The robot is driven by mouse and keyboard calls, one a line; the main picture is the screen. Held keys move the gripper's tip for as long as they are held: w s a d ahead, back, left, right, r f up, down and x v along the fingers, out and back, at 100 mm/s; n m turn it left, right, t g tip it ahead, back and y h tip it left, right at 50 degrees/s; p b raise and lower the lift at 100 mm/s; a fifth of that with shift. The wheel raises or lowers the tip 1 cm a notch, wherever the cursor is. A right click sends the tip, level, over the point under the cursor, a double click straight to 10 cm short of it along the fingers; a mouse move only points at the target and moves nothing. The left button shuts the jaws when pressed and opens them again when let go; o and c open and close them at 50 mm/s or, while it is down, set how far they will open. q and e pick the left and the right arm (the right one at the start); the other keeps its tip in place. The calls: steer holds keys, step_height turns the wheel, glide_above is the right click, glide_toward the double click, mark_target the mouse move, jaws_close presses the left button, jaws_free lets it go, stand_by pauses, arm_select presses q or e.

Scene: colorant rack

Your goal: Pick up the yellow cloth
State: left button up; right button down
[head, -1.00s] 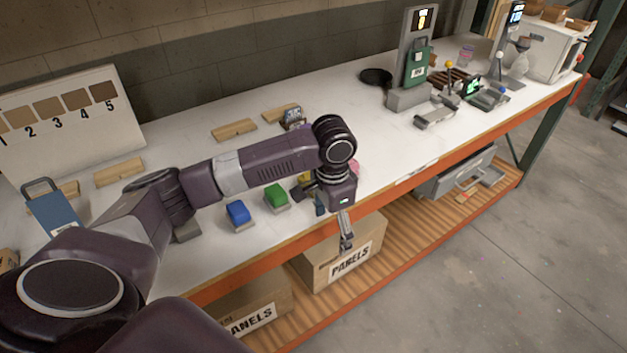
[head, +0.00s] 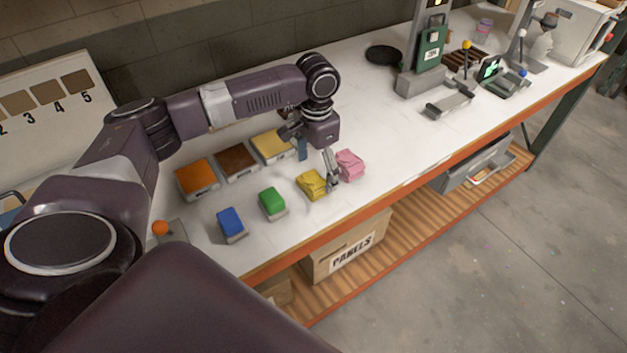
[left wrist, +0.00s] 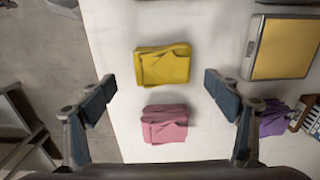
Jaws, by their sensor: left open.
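The yellow cloth (head: 312,184) lies folded on the white table near its front edge. In the left wrist view the yellow cloth (left wrist: 163,65) is whole and unobstructed, lying ahead of the fingertips. My left gripper (head: 320,160) is open and empty above the table, by the yellow cloth and the pink cloth (head: 350,164). In the left wrist view the open fingers (left wrist: 165,90) stand wide to either side, with the pink cloth (left wrist: 165,124) between them, below the yellow one. My right gripper is not in view.
Orange (head: 197,177), brown (head: 236,160) and tan (head: 271,146) panels lie behind. A purple cloth (left wrist: 275,118) shows at the right in the left wrist view. The table right of the pink cloth is clear.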

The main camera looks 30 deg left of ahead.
mark_target(315, 179)
arm_select(q)
steer(key=f, duration=0.3)
steer(key=shift+w+a+p, duration=0.1)
steer(key=shift+a+p, duration=0.1)
steer(key=shift+p, duration=0.1)
steer(key=shift+f, duration=0.5)
steer(key=c, duration=1)
steer(key=shift+c, duration=0.8)
steer(key=shift+r, duration=0.15)
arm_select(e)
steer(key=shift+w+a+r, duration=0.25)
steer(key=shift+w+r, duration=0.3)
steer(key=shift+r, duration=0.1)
